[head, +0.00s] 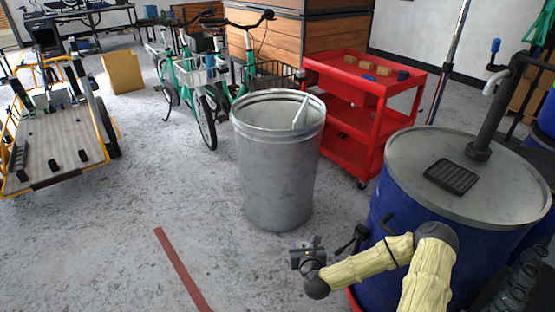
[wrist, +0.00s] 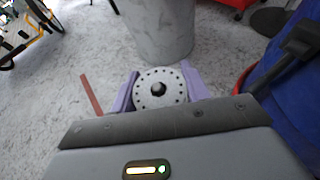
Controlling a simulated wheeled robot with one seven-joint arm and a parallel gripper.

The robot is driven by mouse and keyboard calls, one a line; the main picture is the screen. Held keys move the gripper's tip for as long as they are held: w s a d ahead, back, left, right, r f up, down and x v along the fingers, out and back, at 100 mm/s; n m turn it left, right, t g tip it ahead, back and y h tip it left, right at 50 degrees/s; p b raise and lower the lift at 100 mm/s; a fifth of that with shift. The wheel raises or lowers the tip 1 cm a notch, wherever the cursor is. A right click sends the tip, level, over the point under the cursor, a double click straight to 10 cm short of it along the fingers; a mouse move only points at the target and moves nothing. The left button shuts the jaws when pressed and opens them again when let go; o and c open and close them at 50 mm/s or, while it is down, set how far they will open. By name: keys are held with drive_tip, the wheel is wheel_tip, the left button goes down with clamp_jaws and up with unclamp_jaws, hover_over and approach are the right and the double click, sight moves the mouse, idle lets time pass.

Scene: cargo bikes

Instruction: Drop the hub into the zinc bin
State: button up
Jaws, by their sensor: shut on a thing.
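The zinc bin (head: 277,175) is a tall, open-topped grey metal bin standing on the floor in the middle of the head view. A pale stick-like thing leans inside its rim. The bin's lower part shows at the top of the wrist view (wrist: 158,30). My gripper (head: 308,243) is in front of the bin and below its rim, apart from it. In the wrist view, its purple fingers are shut on the hub (wrist: 160,88), a round silver disc with a ring of holes and a dark centre. In the head view the hub is small and mostly hidden by the gripper.
A blue drum (head: 385,210) with a grey lid and pump stands close to my arm at the right. A red cart (head: 345,153) is behind the bin. Green bikes (head: 205,120) stand behind left, and a cargo bike (head: 55,145) is far left. The floor left of the bin is clear.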

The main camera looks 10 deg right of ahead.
drive_tip(key=shift+w+a, duration=0.1)
idle(0.4)
drive_tip(key=shift+r, duration=0.1)
drive_tip(key=shift+r+p, duration=0.25)
drive_tip(key=shift+p, duration=0.2)
drive_tip(key=s+r+p, duration=0.5)
drive_tip(key=r+p, duration=0.4)
drive_tip(key=p, duration=0.4)
drive_tip(key=s+r+p, duration=0.5)
drive_tip(key=r+p, duration=0.3)
drive_tip(key=p, duration=0.5)
drive_tip(key=shift+s+r, duration=0.15)
drive_tip(key=shift+r, duration=0.25)
drive_tip(key=shift+f, duration=0.1)
